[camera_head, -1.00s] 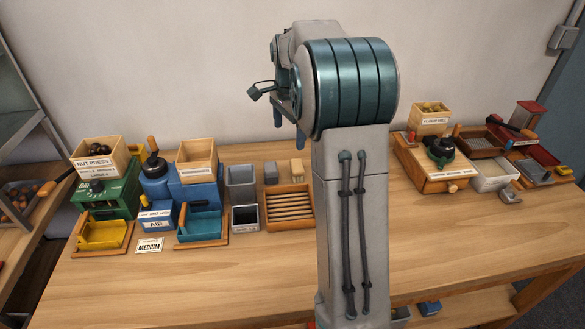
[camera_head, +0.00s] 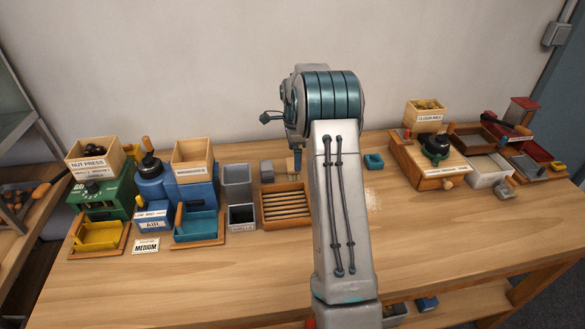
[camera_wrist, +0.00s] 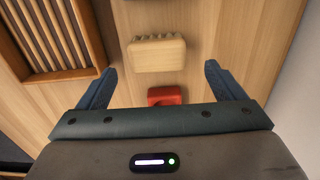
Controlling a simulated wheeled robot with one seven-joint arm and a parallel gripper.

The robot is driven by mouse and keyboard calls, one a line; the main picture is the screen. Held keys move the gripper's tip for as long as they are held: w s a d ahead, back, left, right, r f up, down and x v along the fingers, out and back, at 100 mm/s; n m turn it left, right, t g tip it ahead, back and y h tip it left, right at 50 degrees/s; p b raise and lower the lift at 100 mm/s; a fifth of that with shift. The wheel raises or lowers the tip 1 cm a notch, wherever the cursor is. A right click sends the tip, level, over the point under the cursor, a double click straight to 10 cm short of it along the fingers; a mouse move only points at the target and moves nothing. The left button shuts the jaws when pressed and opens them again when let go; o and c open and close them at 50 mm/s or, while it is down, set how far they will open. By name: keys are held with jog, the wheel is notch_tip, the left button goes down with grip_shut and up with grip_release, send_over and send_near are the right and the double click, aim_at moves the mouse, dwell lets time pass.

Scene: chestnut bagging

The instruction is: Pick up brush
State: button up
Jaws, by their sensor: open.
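The brush looks to be the pale wooden block with a ridged edge (camera_wrist: 157,54) in the wrist view. It lies flat on the table, beside the slatted wooden tray. My open gripper (camera_wrist: 160,68) is above the table, with the brush between and just beyond its two blue fingertips, apart from both. In the head view the brush (camera_head: 291,164) shows as a small tan piece behind the tray, partly hidden by a blue finger of my gripper (camera_head: 297,162). The exact height of the fingers above it I cannot tell.
A red block (camera_wrist: 166,95) lies close to the brush, between the fingers in the wrist view. The slatted tray (camera_head: 263,223) and a grey block (camera_head: 267,170) are nearby. A small blue object (camera_head: 374,161) stands right of my arm. The table front is clear.

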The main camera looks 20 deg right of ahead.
aim_at(293, 166)
jog(key=shift+a+f+p, duration=0.15)
jog(key=shift+f+p, duration=0.25)
jog(key=shift+f, duration=0.95)
jog(key=shift+a+f+p, duration=0.15)
jog(key=shift+f+p, duration=0.2)
jog(key=shift+f, duration=1)
jog(key=c, duration=1.1)
